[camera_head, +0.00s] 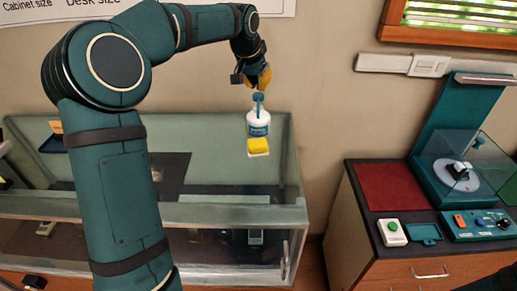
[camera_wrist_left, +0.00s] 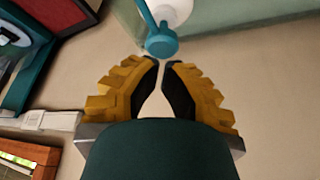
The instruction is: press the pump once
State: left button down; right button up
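The pump bottle (camera_head: 258,123) is white with a teal pump head (camera_head: 258,98). It stands upright on the glass-fronted cabinet at the back, near the wall. In the left wrist view the pump head (camera_wrist_left: 161,42) shows just beyond my fingertips, with part of the white bottle (camera_wrist_left: 172,10) behind it. My left gripper (camera_head: 260,86) points down just above the pump head. In the left wrist view its yellow fingers (camera_wrist_left: 161,64) have their dark tips almost together, with nothing between them. I cannot tell whether they touch the pump.
A yellow and white sponge-like block (camera_head: 258,147) lies just in front of the bottle. The glass-fronted cabinet (camera_head: 250,214) spans the left and middle. A wooden counter on the right holds a green-button box (camera_head: 392,232), a red mat (camera_head: 389,186) and a teal machine (camera_head: 437,150).

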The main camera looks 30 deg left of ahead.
aim_at(258, 95)
pick_arm(q)
jog(key=shift+f+b, duration=1.15)
jog(key=shift+f, duration=0.85)
jog(key=shift+r+p, duration=1.9)
jog(key=shift+r, duration=0.3)
notch_tip(258, 95, up, 6)
jog(key=p, duration=0.5)
jog(key=shift+f, duration=0.1)
